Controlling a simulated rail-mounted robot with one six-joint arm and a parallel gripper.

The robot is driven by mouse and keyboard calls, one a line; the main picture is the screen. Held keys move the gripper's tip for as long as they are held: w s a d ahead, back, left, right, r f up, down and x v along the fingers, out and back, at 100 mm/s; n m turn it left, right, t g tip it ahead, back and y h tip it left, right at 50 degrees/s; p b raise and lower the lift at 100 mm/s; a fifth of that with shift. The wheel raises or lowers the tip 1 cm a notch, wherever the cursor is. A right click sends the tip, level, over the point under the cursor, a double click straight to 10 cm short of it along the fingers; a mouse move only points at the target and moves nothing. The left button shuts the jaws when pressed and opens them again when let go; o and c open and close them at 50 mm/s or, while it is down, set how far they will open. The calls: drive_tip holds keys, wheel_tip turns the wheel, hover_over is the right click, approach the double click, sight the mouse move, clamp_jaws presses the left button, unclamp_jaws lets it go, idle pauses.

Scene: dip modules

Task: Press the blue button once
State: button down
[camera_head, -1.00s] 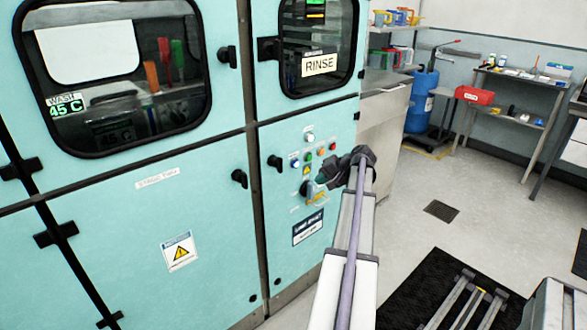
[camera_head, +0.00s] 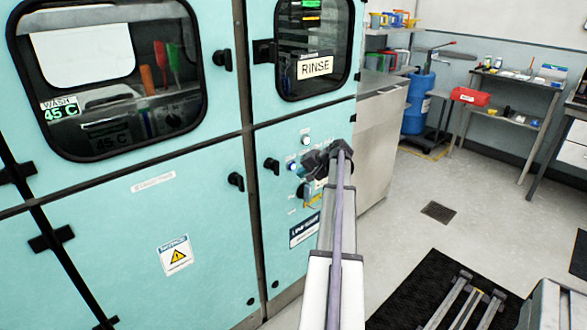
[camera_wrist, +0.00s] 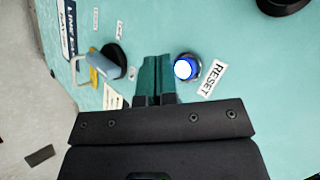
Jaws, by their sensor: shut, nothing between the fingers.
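The blue button (camera_wrist: 186,68) is a round, lit button with a metal ring on the teal panel, beside a RESET label (camera_wrist: 212,78) in the wrist view.
A grey-blue rotary handle with a yellow padlock (camera_wrist: 95,78) is left of the fingers in the wrist view. A black knob (camera_wrist: 283,4) is at its top right.

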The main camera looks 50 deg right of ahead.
drive_tip(key=shift+w, duration=0.6)
drive_tip(key=shift+w+d, duration=0.1)
idle(1.5)
drive_tip(key=shift+w, duration=0.3)
drive_tip(key=shift+w+d, duration=0.1)
drive_tip(key=shift+w, duration=0.35)
idle(0.7)
drive_tip(key=shift+s, duration=0.8)
drive_tip(key=shift+s, duration=0.1)
drive_tip(key=s, duration=0.2)
drive_tip(key=s+a, duration=0.1)
drive_tip(key=s, duration=0.1)
drive_tip(key=shift+s, duration=0.4)
